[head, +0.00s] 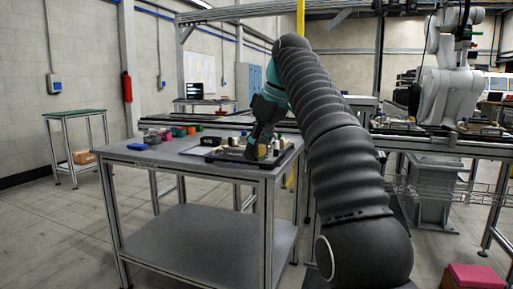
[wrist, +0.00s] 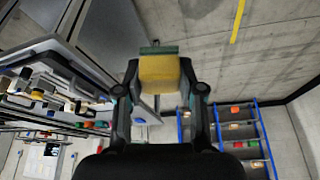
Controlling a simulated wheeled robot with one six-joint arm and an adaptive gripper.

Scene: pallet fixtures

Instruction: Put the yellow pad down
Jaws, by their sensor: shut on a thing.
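My gripper (wrist: 160,76) is shut on the yellow pad (wrist: 158,73), which sits between both fingers in the wrist view. A thin green layer (wrist: 158,48) lies along the pad's far end. In the head view my gripper (head: 258,150) points down at the right part of the grey table, at a dark tray (head: 222,156). A bit of the yellow pad (head: 262,152) shows at the fingertips. I cannot tell whether the pad touches anything below it.
The grey table (head: 170,156) bears small coloured bins (head: 178,132), a blue item (head: 137,147) and a white sheet (head: 199,151). Small parts stand around the tray close to my gripper. The table's front left is clear. A conveyor line runs behind.

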